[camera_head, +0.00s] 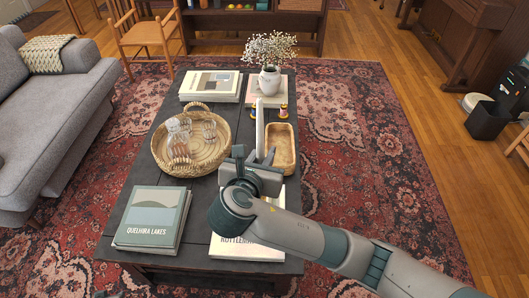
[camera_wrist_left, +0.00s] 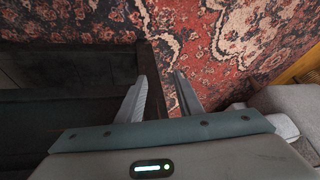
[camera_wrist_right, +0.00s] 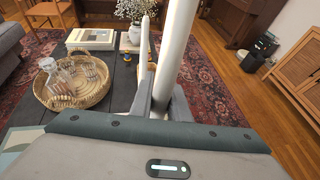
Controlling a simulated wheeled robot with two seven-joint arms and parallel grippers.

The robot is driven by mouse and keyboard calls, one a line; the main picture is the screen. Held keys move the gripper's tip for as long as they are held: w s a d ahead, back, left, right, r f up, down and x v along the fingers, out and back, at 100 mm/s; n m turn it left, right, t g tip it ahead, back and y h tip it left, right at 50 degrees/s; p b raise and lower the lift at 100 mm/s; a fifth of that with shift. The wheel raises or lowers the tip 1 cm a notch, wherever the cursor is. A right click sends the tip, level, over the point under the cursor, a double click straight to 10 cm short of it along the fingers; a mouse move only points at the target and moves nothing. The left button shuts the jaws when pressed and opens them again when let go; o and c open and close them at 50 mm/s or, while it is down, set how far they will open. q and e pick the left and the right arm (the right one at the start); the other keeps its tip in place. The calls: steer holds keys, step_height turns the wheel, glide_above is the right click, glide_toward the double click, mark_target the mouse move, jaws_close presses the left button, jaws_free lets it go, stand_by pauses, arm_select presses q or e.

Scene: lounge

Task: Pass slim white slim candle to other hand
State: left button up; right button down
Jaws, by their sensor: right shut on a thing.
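My right gripper (camera_head: 256,170) is shut on the slim white candle (camera_head: 260,128) and holds it upright above the dark coffee table (camera_head: 119,201). In the right wrist view the candle (camera_wrist_right: 175,55) rises from between the two fingers (camera_wrist_right: 160,105), leaning slightly right. A second, narrower white upright shape (camera_wrist_right: 145,42) stands just left of it there; I cannot tell what it is. In the left wrist view my left gripper (camera_wrist_left: 163,95) is open and empty, with rug and the table's dark edge below. I cannot make out the left gripper in the head view.
On the table are a round wicker tray (camera_head: 218,153) with several glasses, a wooden tray (camera_head: 291,150), a vase of flowers (camera_head: 270,80), and books (camera_head: 150,220) at the front left. Small coloured objects (camera_head: 283,111) stand beside the wooden tray. A grey sofa (camera_head: 45,120) is left.

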arm_select(q)
steer(key=s+d+f+m+h, duration=0.2)
steer(key=d, duration=1.6)
steer(key=s+d+f+m+h, duration=0.1)
steer(key=d+f+m+h, duration=0.1)
steer(key=d, duration=1.6)
steer(key=shift+s+d+f+m+t, duration=0.35)
steer(key=shift+f+m, duration=0.1)
steer(key=shift+m, duration=0.35)
